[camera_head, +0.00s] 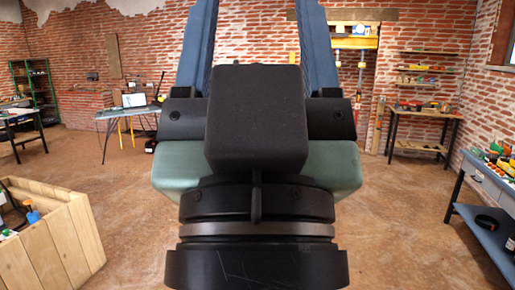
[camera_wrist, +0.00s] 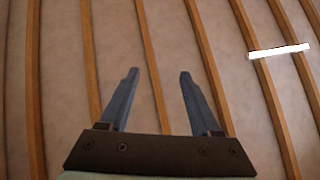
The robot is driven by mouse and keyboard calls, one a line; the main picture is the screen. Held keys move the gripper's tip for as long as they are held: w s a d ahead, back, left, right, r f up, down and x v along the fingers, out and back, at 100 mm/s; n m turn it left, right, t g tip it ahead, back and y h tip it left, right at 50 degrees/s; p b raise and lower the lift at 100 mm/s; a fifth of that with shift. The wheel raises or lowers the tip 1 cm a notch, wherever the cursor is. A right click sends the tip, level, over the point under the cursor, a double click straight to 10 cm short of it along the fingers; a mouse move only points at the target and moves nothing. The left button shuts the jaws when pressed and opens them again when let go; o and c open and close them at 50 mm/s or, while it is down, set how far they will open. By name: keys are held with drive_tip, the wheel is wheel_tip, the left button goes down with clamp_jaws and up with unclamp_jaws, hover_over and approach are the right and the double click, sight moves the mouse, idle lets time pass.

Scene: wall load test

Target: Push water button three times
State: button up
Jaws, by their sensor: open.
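My gripper (camera_head: 256,20) fills the middle of the head view, with its two blue fingers spread apart and running up past the top edge. In the wrist view my gripper (camera_wrist: 159,72) is open, with nothing between the fingers. Behind the fingers there is only a pale ceiling (camera_wrist: 115,40) with wooden beams and a bright light strip (camera_wrist: 279,51). I cannot make out a water button in either view. My arm hides the centre of the room in the head view.
A wooden crate (camera_head: 75,235) stands at the lower left. A table (camera_head: 128,111) with a laptop is at the back left. A workbench (camera_head: 420,113) stands at the back right, and a blue-topped bench (camera_head: 487,189) at the right edge. Brown floor (camera_head: 400,235) is clear between.

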clamp_jaws()
drive_tip(key=shift+w+f, duration=0.1)
idle(1.2)
